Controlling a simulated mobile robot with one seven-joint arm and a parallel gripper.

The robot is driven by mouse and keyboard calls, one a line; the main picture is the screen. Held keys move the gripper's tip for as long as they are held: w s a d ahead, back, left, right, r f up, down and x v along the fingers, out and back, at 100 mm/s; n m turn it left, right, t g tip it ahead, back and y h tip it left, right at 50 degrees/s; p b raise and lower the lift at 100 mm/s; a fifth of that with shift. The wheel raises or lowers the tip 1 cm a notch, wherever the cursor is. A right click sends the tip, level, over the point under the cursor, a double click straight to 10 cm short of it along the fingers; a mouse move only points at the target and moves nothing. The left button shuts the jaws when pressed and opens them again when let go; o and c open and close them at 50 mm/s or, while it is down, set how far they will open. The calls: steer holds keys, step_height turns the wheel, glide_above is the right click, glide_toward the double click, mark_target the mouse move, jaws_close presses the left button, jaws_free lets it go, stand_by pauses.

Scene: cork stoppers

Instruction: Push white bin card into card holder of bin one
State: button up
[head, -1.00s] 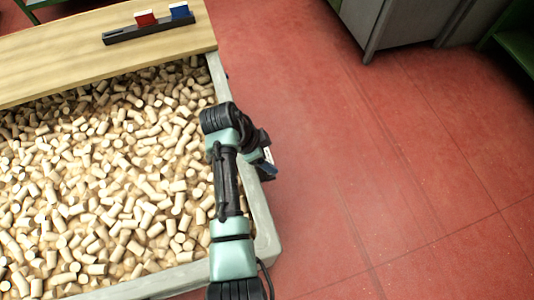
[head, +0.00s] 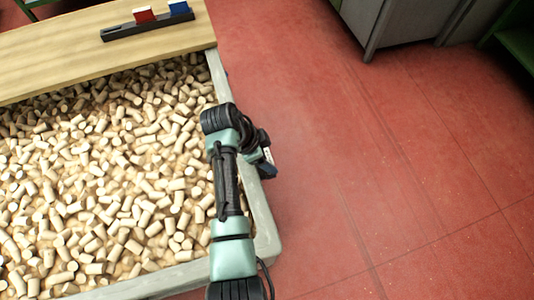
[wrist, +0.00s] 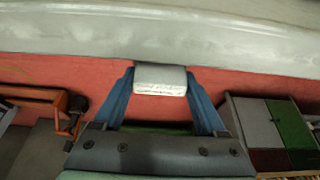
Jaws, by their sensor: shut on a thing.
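The white bin card (wrist: 160,80) shows in the wrist view, between the two blue fingers of my gripper (wrist: 160,88). My gripper is shut on it. The grey bin wall (wrist: 160,32) runs across the top of that view, just beyond the card; I cannot tell whether they touch. I cannot make out the card holder in either view.
A wooden board (head: 60,58) spans the bin's far end. On it, a dark rack (head: 150,31) holds a red card (head: 144,15) and a blue card (head: 179,8). Open red floor (head: 330,190) lies right of the bin. A grey cabinet (head: 385,22) stands at the back.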

steer(key=shift+f, duration=0.1)
steer(key=o, duration=1.3)
steer(key=shift+c, duration=0.2)
steer(key=p+v, duration=0.1)
steer(key=v, duration=1.2)
